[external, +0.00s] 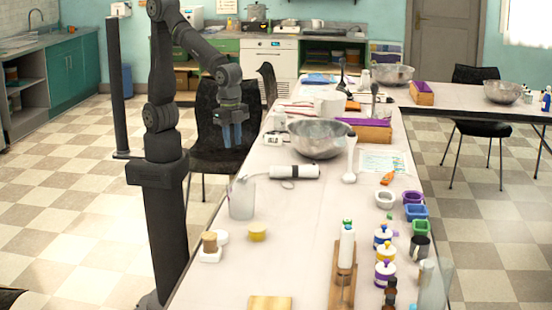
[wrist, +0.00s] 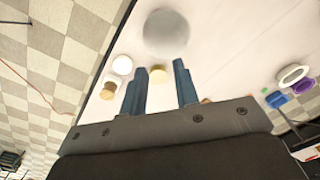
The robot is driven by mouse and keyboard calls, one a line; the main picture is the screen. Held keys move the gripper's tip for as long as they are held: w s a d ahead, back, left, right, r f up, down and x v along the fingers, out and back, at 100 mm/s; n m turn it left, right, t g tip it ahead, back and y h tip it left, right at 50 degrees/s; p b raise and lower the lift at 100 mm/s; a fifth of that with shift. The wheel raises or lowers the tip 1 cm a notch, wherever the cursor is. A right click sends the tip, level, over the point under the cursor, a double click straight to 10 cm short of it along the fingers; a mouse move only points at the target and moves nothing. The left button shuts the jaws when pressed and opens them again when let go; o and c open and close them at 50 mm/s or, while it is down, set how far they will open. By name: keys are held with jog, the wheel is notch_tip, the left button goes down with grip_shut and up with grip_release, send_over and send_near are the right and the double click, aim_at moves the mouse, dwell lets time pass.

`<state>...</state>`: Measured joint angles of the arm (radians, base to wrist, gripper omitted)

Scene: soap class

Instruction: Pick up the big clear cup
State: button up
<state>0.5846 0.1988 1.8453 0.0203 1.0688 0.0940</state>
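A big clear cup (external: 242,199) stands upright on the left side of the long table, with a thin rod leaning out of it. In the wrist view, a grey round shape (wrist: 167,33) beyond the fingertips appears to be this cup seen from above, but its details are blurred. My gripper (external: 232,143) hangs above and behind the cup in the external view, fingers pointing down and clear of the table. In the wrist view my gripper (wrist: 157,75) has its two blue fingers apart with nothing between them.
A yellow jar (external: 257,233) and a small scale with a wooden-topped jar (external: 210,243) stand near the cup. A white cylinder (external: 294,171) lies behind it, before a metal bowl (external: 318,140). A clear container (external: 434,283) and several bottles stand at right. Table around the cup is mostly free.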

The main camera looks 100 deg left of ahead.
aim_at(228, 197)
jog(key=f+m, duration=0.4)
jog(key=f, duration=0.3)
jog(key=s+f+m, duration=0.1)
jog(key=f+m, duration=0.3)
jog(key=f, duration=0.3)
jog(key=s+f+m, duration=0.1)
jog(key=f+m, duration=0.3)
jog(key=f, duration=0.3)
jog(key=shift+s+a+f+t, duration=0.2)
jog(key=shift+f+t, duration=0.1)
jog(key=shift+f, duration=0.1)
jog(key=shift+c, duration=0.2)
grip_shut()
